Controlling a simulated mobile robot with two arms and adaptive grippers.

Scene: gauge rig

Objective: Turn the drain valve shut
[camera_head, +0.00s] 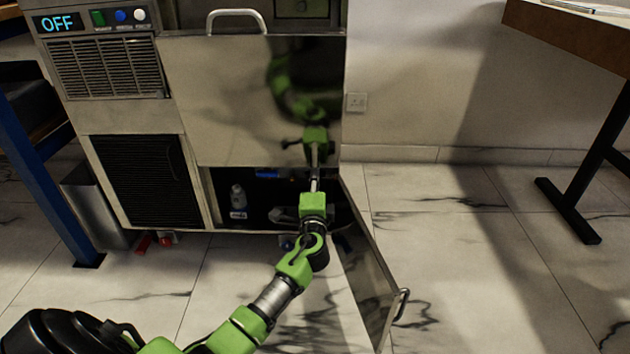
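My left arm comes in from the lower left and reaches up to the open lower compartment (262,192) of the steel machine. The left gripper (315,180) is at its upper right part, just below the large steel panel; its fingers are too small and dark to tell open from shut. I cannot tell for sure which part is the drain valve. A small red part (144,244) shows low under the machine's left front, well left of the gripper. Blue parts (267,174) show inside the dark compartment. My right gripper is not in view.
The compartment's door (368,268) stands open to the right of my arm. A whitish bottle (238,200) stands inside. The steel panel (225,95) above mirrors my arm. A metal bin (95,205) is at left, a table (580,40) at right. Floor between door and table is clear.

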